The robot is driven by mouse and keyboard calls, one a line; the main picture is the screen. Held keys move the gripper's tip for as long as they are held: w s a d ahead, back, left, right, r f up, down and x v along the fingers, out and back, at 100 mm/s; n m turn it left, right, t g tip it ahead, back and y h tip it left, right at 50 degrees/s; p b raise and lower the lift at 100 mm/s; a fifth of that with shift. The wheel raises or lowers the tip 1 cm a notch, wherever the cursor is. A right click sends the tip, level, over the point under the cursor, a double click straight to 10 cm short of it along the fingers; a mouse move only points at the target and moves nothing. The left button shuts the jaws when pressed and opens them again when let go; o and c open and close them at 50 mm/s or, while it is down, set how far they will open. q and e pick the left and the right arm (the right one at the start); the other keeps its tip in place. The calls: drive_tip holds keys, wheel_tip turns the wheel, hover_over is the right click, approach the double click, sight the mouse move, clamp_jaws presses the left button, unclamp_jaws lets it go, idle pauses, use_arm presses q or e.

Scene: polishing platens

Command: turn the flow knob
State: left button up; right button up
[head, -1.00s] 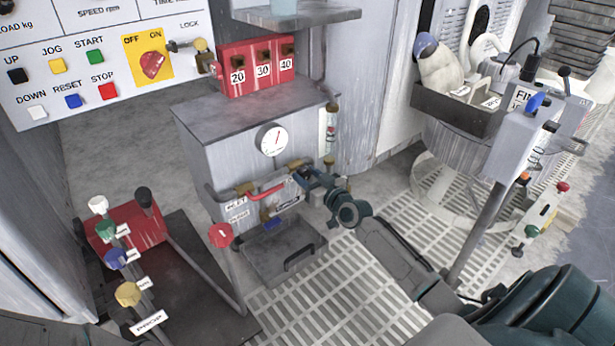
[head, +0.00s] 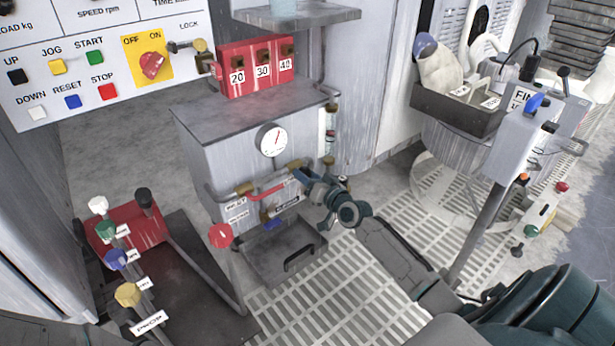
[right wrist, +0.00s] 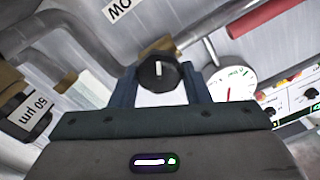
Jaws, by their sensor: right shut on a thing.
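The flow knob (right wrist: 158,72) is black and faceted with a white pointer line, and shows in the right wrist view between the two fingers. The pointer line stands nearly upright in that view. My right gripper (right wrist: 159,88) is shut on the knob, one finger on each side. In the head view my right gripper (head: 303,174) is at the front of the grey cabinet (head: 245,165), right of the pipes. It hides the knob there. My left gripper is not in view.
A round gauge (head: 273,141) sits above the pipes, left of my gripper. A red valve handle (head: 220,235) stands at the lower left. A grey tray (head: 270,255) lies below on the slatted floor. A clear flow tube (head: 330,125) stands at the cabinet's right edge.

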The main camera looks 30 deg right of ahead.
drive_tip(key=o, duration=1)
drive_tip(key=shift+c, duration=0.2)
drive_tip(key=s+p, duration=0.3)
drive_tip(key=s, duration=0.7)
drive_tip(key=shift+s+d+p, duration=0.35)
drive_tip(key=shift+s+d, duration=0.05)
drive_tip(key=shift+d, duration=0.05)
